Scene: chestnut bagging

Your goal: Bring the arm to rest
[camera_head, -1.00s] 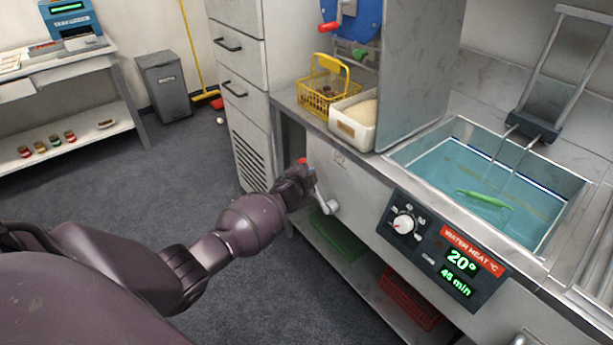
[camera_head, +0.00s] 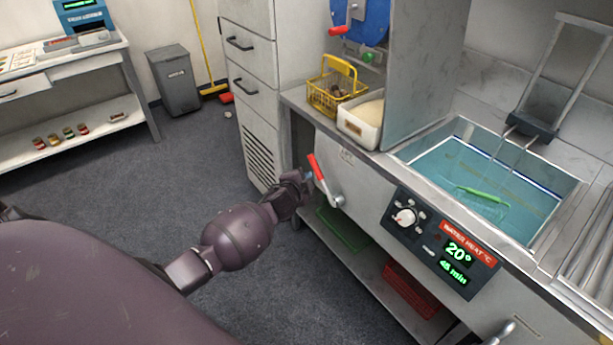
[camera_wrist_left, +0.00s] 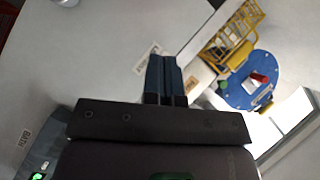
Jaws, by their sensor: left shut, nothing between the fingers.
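My left arm reaches in from the lower left of the head view. Its gripper (camera_head: 304,180) is beside the red-handled lever (camera_head: 316,167) on the front of the steel counter, and I cannot tell whether they touch. In the left wrist view the two dark fingers (camera_wrist_left: 164,78) are together with nothing between them. My right gripper is in neither view.
The water basin (camera_head: 482,190) with a green item in it is at the right, above the control panel (camera_head: 440,244). A yellow basket (camera_head: 334,92) and a white bin (camera_head: 360,120) stand on the counter.

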